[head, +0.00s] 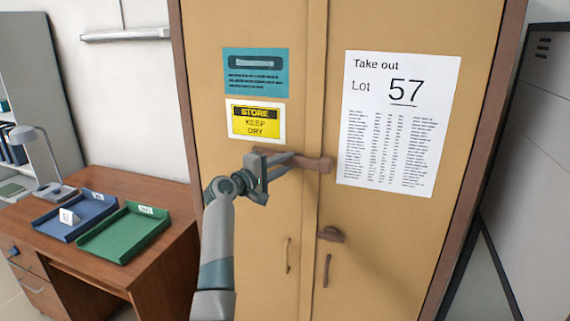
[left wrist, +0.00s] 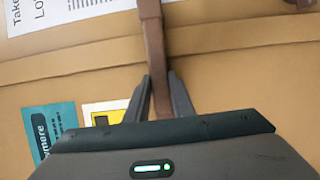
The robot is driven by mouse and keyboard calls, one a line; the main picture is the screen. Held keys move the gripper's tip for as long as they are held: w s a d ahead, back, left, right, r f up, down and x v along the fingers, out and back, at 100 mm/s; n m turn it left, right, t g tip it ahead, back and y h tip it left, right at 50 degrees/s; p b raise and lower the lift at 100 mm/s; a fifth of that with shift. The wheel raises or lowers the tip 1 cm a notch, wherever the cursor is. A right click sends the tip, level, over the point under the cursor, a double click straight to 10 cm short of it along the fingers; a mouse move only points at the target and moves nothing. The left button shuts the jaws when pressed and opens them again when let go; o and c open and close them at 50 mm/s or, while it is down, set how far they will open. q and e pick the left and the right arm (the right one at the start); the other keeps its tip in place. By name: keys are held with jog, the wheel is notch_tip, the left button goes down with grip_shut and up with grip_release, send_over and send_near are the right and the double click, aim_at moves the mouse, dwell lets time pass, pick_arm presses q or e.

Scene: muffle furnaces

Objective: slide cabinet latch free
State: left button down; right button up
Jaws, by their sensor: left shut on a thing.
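A tan two-door cabinet (head: 385,228) stands in front of me in the head view. Its brown latch bar (head: 312,162) lies roughly level across the seam between the doors, just left of the white Lot 57 sheet. My left gripper (head: 282,162) is shut on the left part of the latch bar. In the left wrist view the latch bar (left wrist: 156,45) runs down between the two dark fingers of the left gripper (left wrist: 160,95), which hide part of its sides. My right gripper is not in view.
A second brown catch (head: 331,234) and two slim handles (head: 287,255) sit lower on the doors. A wooden desk (head: 170,255) at the left holds a blue tray (head: 88,210), a green tray (head: 122,235) and a lamp (head: 28,135). A grey cabinet stands at the right.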

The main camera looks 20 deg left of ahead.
pick_arm(q)
jog(key=a+b, duration=0.3)
jog(key=a, duration=0.5)
jog(key=shift+w+a+f, duration=0.1)
jog(key=shift+w+a, duration=0.05)
jog(key=shift+a, duration=0.15)
jog(key=shift+d, duration=0.1)
jog(key=c, duration=1.7)
grip_release()
jog(key=shift+o, duration=0.9)
jog(key=shift+a, duration=0.3)
jog(key=shift+d, duration=0.1)
